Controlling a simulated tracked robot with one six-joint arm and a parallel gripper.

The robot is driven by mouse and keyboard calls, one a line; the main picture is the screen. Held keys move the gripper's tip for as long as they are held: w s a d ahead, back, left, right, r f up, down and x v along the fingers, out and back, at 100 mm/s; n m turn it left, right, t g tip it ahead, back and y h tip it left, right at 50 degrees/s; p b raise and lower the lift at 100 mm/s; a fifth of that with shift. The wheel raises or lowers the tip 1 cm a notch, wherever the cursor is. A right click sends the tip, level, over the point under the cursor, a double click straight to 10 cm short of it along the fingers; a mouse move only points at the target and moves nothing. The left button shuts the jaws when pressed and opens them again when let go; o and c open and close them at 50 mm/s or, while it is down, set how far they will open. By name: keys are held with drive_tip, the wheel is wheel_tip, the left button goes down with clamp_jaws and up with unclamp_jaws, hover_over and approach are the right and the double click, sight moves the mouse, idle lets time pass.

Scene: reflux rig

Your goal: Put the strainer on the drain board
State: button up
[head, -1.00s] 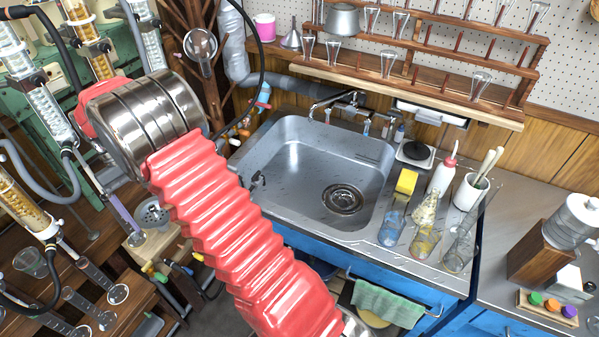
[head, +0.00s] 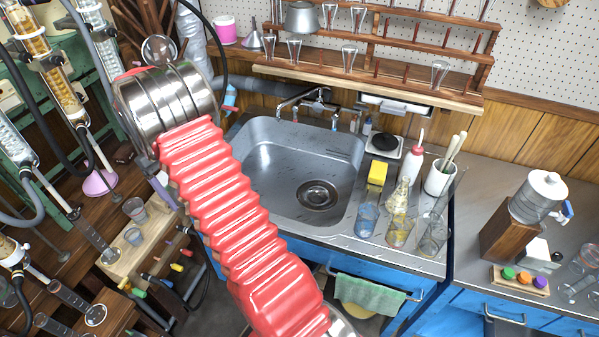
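A round, see-through, rimmed thing (head: 160,48) hangs behind my wrist at the upper left; it may be the strainer, but its mesh is too small to tell. A small grey cup (head: 135,209) stands on a wooden stand at the left; I cannot tell whether it has holes. My red-sleeved arm crosses the view to a metal wrist at the upper left. My gripper is hidden beyond that wrist.
A wooden glassware shelf (head: 370,82) hangs above the sink. Glass columns (head: 50,75) crowd the left. The sink basin looks empty.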

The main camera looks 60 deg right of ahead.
drive_tip(key=s+d+f, duration=0.1)
drive_tip(key=s+d, duration=0.2)
drive_tip(key=d, duration=0.4)
drive_tip(key=s+d+f, duration=0.1)
drive_tip(key=s+d, duration=0.3)
drive_tip(key=d, duration=0.2)
drive_tip(key=n, duration=0.2)
hover_over(367, 201)
wheel_tip(367, 201, down, 4)
drive_tip(key=r, duration=0.1)
drive_tip(key=shift+f+h, duration=0.25)
drive_tip(key=shift+h, duration=0.05)
drive_tip(key=shift+f, duration=0.15)
drive_tip(key=shift+f, duration=3.25)
drive_tip(key=shift+f, duration=0.55)
drive_tip(key=o, duration=1.1)
